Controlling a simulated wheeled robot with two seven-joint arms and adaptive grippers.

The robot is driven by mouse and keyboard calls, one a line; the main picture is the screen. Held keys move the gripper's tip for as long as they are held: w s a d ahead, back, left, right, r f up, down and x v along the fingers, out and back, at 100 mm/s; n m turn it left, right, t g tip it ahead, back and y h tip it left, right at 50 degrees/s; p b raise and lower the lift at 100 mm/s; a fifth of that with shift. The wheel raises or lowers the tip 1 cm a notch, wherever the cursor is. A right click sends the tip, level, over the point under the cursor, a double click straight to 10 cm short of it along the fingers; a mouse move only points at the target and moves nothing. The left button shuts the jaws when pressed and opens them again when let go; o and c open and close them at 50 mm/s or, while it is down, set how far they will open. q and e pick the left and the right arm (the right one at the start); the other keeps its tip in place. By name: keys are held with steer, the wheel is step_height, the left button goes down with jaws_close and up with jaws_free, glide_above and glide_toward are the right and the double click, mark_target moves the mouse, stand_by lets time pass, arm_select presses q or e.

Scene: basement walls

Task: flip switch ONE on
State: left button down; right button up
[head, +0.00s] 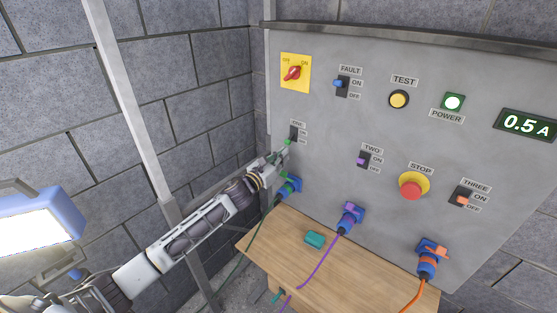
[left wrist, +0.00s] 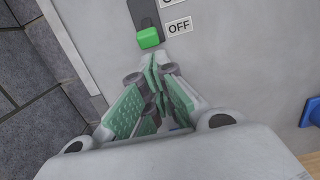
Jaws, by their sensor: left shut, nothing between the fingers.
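Switch ONE (head: 294,131) is a dark upright plate at the left of the grey panel, with its small label above it. In the left wrist view its green lever (left wrist: 149,37) sits at the low end of the dark plate (left wrist: 143,12), beside the OFF label (left wrist: 179,26). My left gripper (head: 284,152) is shut and empty. In the left wrist view its fingertips (left wrist: 153,66) are just below the green lever; I cannot tell whether they touch it. My right gripper is not in view.
Switch TWO (head: 362,160), switch THREE (head: 462,197) and the red stop button (head: 411,190) are to the right on the panel. Below my left gripper are a blue-and-green plug (head: 290,186) and a wooden table (head: 330,270). A lit lamp (head: 40,225) stands at left.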

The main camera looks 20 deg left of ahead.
arm_select(q)
steer(key=shift+x, duration=0.95)
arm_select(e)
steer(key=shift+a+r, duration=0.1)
arm_select(q)
steer(key=shift+r+p, duration=0.1)
steer(key=shift+p, duration=0.3)
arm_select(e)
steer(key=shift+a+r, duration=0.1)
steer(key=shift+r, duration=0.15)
arm_select(q)
steer(key=shift+r+p, duration=0.1)
steer(key=shift+p, duration=0.25)
steer(key=shift+s+g, duration=0.1)
steer(key=shift+g, duration=0.2)
steer(key=shift+s+p, duration=0.1)
steer(key=shift+p, duration=0.55)
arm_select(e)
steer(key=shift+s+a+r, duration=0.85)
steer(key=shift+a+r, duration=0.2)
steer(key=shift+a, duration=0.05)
